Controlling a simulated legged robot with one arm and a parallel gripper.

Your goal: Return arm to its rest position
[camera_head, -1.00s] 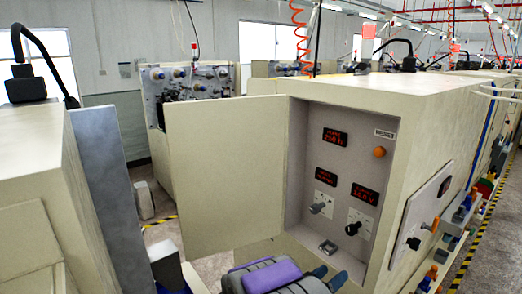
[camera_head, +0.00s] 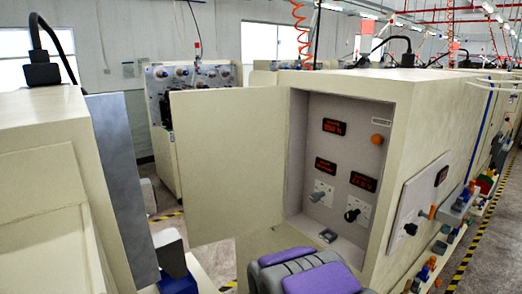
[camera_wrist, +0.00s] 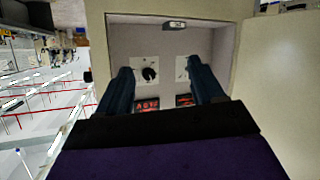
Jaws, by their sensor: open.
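My gripper (camera_wrist: 160,70) is open in the wrist view. Its two dark blue fingers stand apart with nothing between them, in front of the open control cabinet. My purple and grey arm (camera_head: 305,272) shows low in the head view, below the cabinet opening; the fingers are hidden there. The cabinet panel (camera_head: 343,175) carries red displays, an orange button (camera_head: 377,139), a grey lever switch (camera_head: 318,197) and a black knob (camera_head: 352,215). The wrist view shows the panel upside down, with the black knob (camera_wrist: 149,74) between the fingers.
The beige cabinet door (camera_head: 228,160) stands open to the left of the opening. Another beige machine (camera_head: 45,190) with a grey plate (camera_head: 125,180) fills the left side. Bobbin-like parts (camera_head: 440,247) line the machine's right side. Floor shows beyond the door.

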